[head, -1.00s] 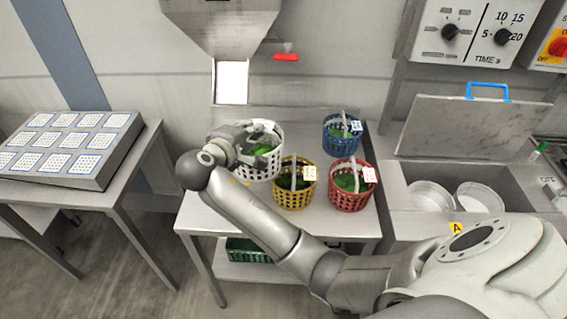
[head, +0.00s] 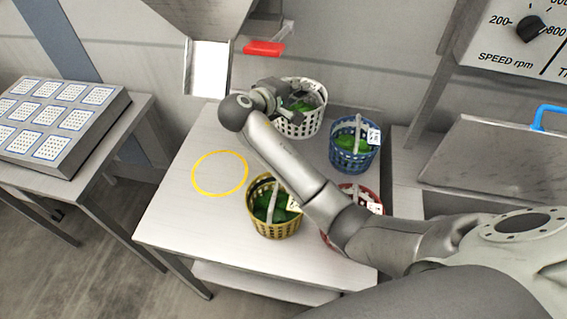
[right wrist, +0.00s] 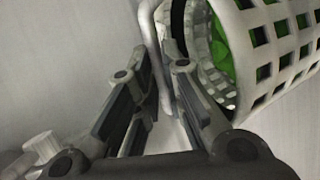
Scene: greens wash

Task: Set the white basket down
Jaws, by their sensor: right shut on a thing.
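The white basket (head: 299,126) with green leaves in it is at the back of the steel table (head: 185,228), behind the empty yellow ring (head: 193,177). My right gripper (head: 290,100) reaches it from the left and is shut on its handle. The right wrist view shows the fingers (right wrist: 163,88) closed around the pale handle, with the basket's slotted wall (right wrist: 245,60) beside them. I cannot tell whether the basket's base touches the table. My left gripper is not in view.
The blue basket (head: 352,157) stands right of the white one. The yellow basket (head: 262,226) and the red basket (head: 345,236), partly hidden by my arm, stand nearer. A chute (head: 209,80) and red-handled valve (head: 263,48) are above the back. The table's left side is clear.

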